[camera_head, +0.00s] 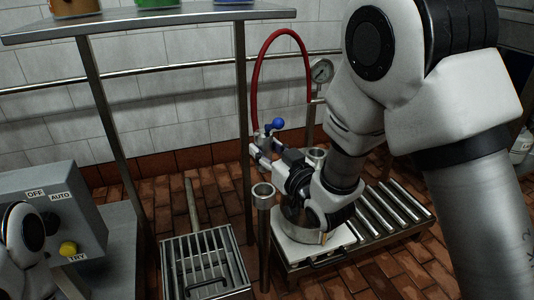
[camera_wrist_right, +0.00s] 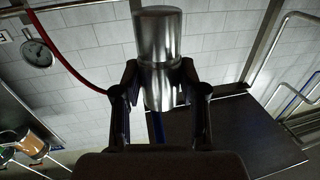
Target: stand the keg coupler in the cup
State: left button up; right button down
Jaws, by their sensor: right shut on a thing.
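The keg coupler (camera_head: 262,145) is a metal piece with a blue ball knob on its side. My right gripper (camera_head: 272,155) is shut on it, and its body runs sideways from the jaws. In the right wrist view the coupler's shiny cylinder (camera_wrist_right: 160,45) sits between the two fingers of the gripper (camera_wrist_right: 160,78). The cup (camera_head: 263,190) is a small open metal cup on top of a post. It stands below the held coupler, apart from it, and looks empty. My left gripper is out of view; only part of my left arm shows at lower left.
A red hose (camera_head: 256,75) arches up behind the coupler. A pressure gauge (camera_head: 321,71) stands behind.

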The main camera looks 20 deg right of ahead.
aim_at(268, 171)
jog(key=shift+a+r, duration=0.1)
jog(key=shift+r, duration=0.05)
notch_tip(268, 171, down, 6)
jog(key=b, duration=0.4)
dwell(1.3)
jog(key=shift+f+b, duration=1.6)
jog(key=shift+f, duration=0.85)
dwell(0.9)
jog(key=c, duration=0.6)
grip_release()
jog(key=shift+o, duration=0.2)
jog(key=shift+s+f, duration=0.1)
